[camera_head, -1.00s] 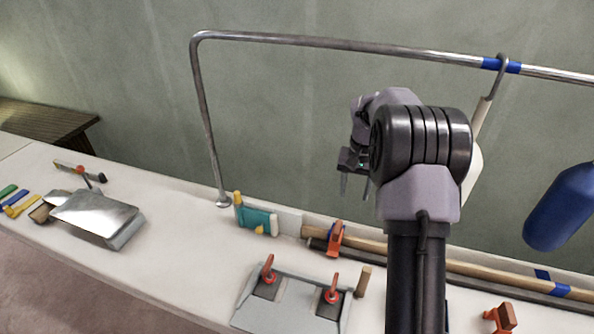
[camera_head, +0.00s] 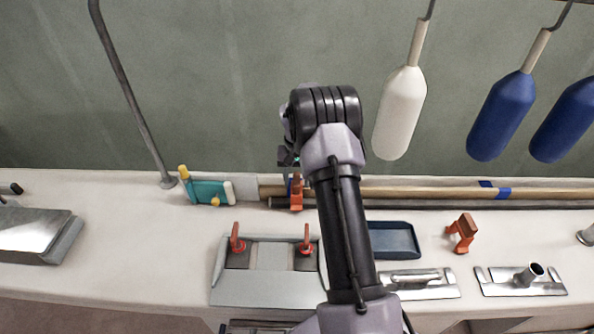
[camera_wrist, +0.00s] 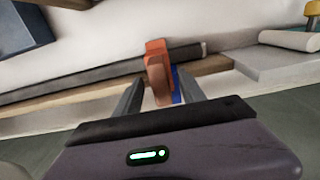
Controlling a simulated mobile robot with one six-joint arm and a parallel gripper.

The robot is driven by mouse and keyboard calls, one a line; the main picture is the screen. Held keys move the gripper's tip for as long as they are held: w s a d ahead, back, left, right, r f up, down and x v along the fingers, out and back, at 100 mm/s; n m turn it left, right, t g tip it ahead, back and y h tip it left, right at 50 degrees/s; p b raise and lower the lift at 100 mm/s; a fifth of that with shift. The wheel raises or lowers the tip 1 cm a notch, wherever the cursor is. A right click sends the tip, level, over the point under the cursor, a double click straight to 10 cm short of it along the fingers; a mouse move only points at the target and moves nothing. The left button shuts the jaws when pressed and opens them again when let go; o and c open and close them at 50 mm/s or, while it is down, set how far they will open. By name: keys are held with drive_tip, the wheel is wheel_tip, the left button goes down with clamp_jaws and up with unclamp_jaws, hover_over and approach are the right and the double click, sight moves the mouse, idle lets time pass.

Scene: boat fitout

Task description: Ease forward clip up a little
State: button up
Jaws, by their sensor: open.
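An orange clip (camera_head: 297,192) sits at the wooden pole (camera_head: 400,192) and the dark rod beside it, along the back of the white counter. In the wrist view the same clip (camera_wrist: 158,68) shows between my two fingers, with a blue band just beside it. My gripper (camera_head: 290,170) is open above the clip, partly hidden behind my arm in the head view. In the wrist view the fingers (camera_wrist: 158,95) stand on either side of the clip, and I see no clear contact. A second orange clip (camera_head: 463,232) stands apart on the counter to the right.
A teal item (camera_head: 208,191) lies left of the clip. A grey plate with red-handled latches (camera_head: 270,285), a dark blue tray (camera_head: 393,240) and metal fittings (camera_head: 520,282) occupy the front. White (camera_head: 400,110) and blue (camera_head: 502,115) fenders hang at right.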

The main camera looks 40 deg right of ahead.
drive_tip(key=shift+f, duration=0.5)
clamp_jaws()
drive_tip(key=shift+w+r+p, duration=0.1)
drive_tip(key=shift+r+p, duration=0.35)
drive_tip(key=shift+r, duration=0.3)
idle(0.5)
unclamp_jaws()
